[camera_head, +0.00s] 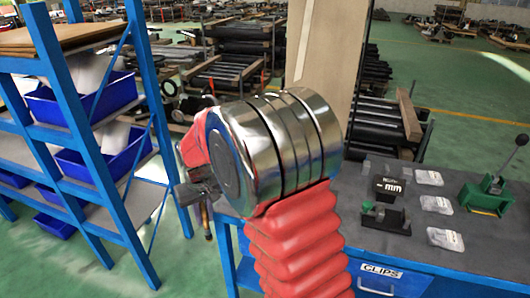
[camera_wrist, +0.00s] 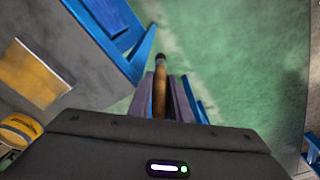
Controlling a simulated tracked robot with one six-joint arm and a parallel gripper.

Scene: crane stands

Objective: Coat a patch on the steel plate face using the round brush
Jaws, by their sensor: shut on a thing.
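My gripper (camera_head: 200,200) hangs left of my arm's large joint in the head view, over the gap between the shelf and the bench. In the wrist view my gripper (camera_wrist: 162,88) is shut on a slim brown handle with a dark end, which I take for the round brush (camera_wrist: 160,66). The brush (camera_head: 208,225) also shows below the gripper in the head view, pointing down. Its bristles are not clear. No surface is clearly the steel plate. A tall beige panel (camera_head: 328,45) stands behind my arm, partly hidden by it.
A blue shelf rack (camera_head: 70,85) with blue bins stands at left. A grey bench (camera_head: 465,265) at right carries a black block (camera_head: 388,188), a green press (camera_head: 487,192) and clear packets. The wrist view shows a yellow round tin (camera_wrist: 20,130) and a tan sheet (camera_wrist: 37,76). Green floor lies below.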

